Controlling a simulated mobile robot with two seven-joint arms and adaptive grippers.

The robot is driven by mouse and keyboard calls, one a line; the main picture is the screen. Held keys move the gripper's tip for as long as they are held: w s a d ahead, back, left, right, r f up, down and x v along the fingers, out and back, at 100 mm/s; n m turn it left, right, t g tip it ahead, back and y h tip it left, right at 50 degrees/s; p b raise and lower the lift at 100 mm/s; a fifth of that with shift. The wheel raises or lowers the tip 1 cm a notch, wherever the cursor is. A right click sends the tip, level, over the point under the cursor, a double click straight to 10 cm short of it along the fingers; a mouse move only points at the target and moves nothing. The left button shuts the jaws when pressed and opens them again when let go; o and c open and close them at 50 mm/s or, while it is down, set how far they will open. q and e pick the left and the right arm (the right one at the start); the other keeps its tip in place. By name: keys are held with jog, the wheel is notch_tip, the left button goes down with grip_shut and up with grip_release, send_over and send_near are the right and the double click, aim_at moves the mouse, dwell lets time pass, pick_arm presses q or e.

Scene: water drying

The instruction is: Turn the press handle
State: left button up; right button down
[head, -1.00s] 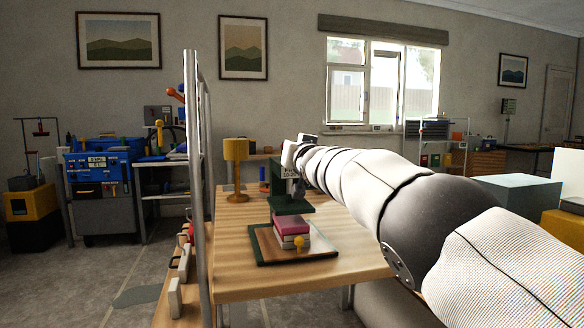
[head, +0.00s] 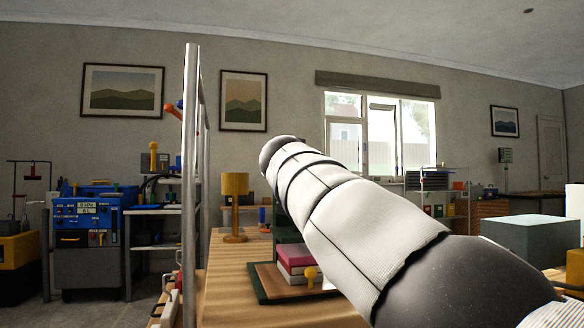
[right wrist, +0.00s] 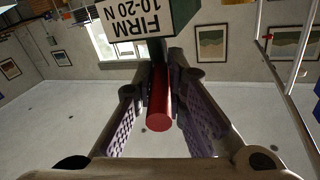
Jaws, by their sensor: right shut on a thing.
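The press handle is a red rod (right wrist: 158,108) in the right wrist view. It lies between the two purple-padded fingers of my right gripper (right wrist: 160,88), which is shut on it. Just beyond is the dark green press body (right wrist: 182,14) with a white label (right wrist: 128,18) reading "FIRM 10-20 N", upside down here. In the head view my right arm covers the gripper, the handle and most of the press; a strip of green (head: 278,218) shows beside the arm. My left gripper is not in view.
On the wooden table (head: 222,275) are a green-edged board (head: 262,287), pink and red stacked blocks (head: 294,257), a yellow knob (head: 311,272) and a yellow lamp (head: 235,186). A metal post (head: 190,180) rises at the table's left side.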

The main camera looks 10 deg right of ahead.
jog(key=shift+a+r, duration=0.1)
jog(key=shift+r, duration=0.2)
jog(key=c, duration=1.6)
grip_release()
jog(key=shift+f, duration=0.3)
